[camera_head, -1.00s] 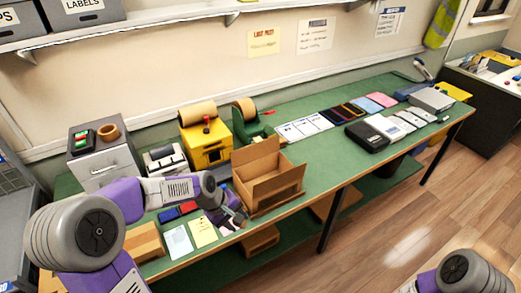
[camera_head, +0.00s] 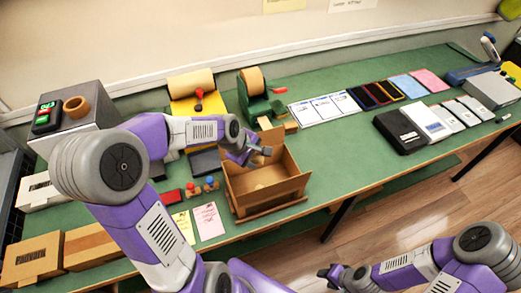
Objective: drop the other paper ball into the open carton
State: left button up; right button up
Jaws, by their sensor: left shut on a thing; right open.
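The open carton (camera_head: 285,190) stands on the green bench with its flaps up. A pale paper ball (camera_head: 260,187) appears to lie inside it, small and partly hard to make out. My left gripper (camera_head: 257,156) is over the carton's back left part, shut on a small pale thing that looks like the other paper ball; the fingers hide much of it. My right gripper (camera_head: 329,274) is open and empty, low in front of the bench, away from the carton.
A tape dispenser (camera_head: 255,100) and a yellow roll machine (camera_head: 190,95) stand behind the carton. Small red and blue items and paper slips (camera_head: 208,221) lie left of it.

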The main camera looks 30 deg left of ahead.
pick_arm(q)
notch_tip(320, 180, down, 6)
jog(key=b, duration=0.4)
jog(key=shift+w+r, duration=0.1)
jog(key=o, duration=1.1)
jog(key=shift+c, duration=0.2)
jog(key=p+v, duration=0.1)
jog(key=v, duration=0.6)
jog(key=shift+r, duration=0.3)
